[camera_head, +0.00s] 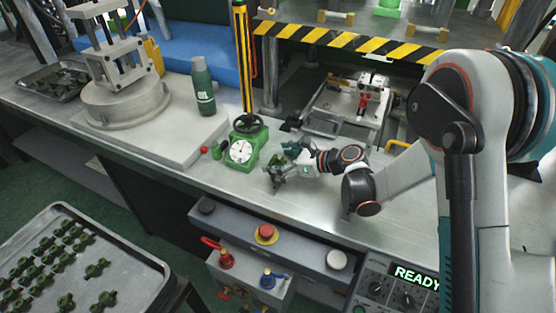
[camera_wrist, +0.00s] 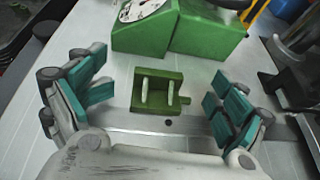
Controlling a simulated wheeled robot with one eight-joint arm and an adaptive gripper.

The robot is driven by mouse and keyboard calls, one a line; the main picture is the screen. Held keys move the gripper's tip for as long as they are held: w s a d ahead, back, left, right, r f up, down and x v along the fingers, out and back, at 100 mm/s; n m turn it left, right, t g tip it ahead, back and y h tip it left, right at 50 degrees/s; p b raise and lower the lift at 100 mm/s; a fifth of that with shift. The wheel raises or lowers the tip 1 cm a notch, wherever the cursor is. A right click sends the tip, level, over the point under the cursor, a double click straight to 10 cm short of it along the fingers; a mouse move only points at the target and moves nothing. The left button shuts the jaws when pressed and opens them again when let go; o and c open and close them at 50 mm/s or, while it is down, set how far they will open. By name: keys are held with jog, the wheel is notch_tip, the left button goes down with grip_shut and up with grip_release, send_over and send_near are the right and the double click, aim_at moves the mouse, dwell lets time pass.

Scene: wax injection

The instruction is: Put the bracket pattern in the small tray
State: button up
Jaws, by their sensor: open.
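A small green piece (camera_wrist: 158,92), apparently the bracket pattern, has a squarish body, two pale upright bars and a short stub on its right. In the wrist view it lies between the spread teal fingers of my open gripper (camera_wrist: 158,98), with clear gaps on both sides. In the head view my gripper (camera_head: 283,168) is low over the bench, just right of the green dial gauge, and I cannot make out the piece there. A smaller-looking grey tray (camera_head: 28,87) holding dark green parts is at the far left of the bench.
The green dial gauge (camera_head: 242,154) stands close to my gripper and also shows in the wrist view (camera_wrist: 205,34). A green bottle (camera_head: 203,88) stands behind. A large tray (camera_head: 140,262) of green patterns is at lower left. Buttons and valves line the bench front.

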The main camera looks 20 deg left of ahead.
jog(key=shift+r, duration=0.2)
jog(key=p+v, duration=0.3)
jog(key=v, duration=0.9)
jog(key=shift+f, duration=0.15)
